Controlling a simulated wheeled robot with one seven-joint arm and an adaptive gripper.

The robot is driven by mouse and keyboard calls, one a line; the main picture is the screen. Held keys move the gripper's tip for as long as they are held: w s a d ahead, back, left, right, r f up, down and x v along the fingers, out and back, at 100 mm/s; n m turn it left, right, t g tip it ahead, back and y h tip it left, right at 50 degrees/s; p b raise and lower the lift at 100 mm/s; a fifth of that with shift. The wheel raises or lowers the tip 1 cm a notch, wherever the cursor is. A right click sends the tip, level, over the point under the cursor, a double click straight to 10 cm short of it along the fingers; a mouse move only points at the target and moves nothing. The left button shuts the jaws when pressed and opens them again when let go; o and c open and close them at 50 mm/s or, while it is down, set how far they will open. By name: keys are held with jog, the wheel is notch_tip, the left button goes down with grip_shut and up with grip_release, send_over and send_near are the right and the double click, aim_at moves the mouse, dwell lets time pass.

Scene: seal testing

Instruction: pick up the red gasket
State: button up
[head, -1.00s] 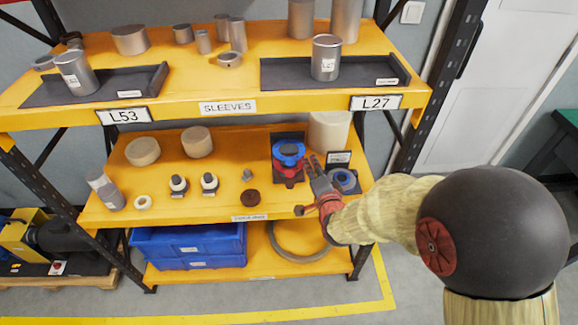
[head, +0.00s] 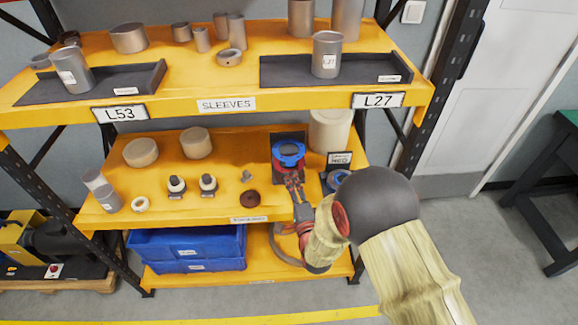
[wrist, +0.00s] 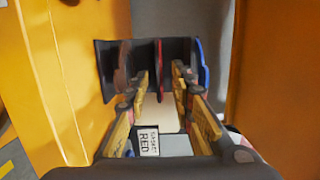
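A dark holder (head: 287,139) on the middle shelf bears a blue gasket (head: 289,153) with the red gasket (head: 291,170) below it. My gripper (head: 292,182) is in front of the holder at the red gasket's height and partly covers it. In the wrist view, my gripper's fingers (wrist: 160,75) are apart. The red gasket shows edge-on as a thin disc (wrist: 158,62) between the fingertips, with no clear contact. The blue gasket (wrist: 204,65) is just outside the right finger. A dark reddish disc (wrist: 122,70) is outside the left finger.
Small parts, including a dark brown ring (head: 250,198), lie to the left.

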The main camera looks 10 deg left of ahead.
jog(key=shift+d+x, duration=0.25)
jog(key=shift+x, duration=0.95)
jog(key=shift+w+a+r+b, duration=0.1)
jog(key=shift+w+a+b, duration=0.15)
jog(key=shift+w, duration=0.2)
jog(key=shift+c, duration=1.2)
jog(key=c, duration=0.4)
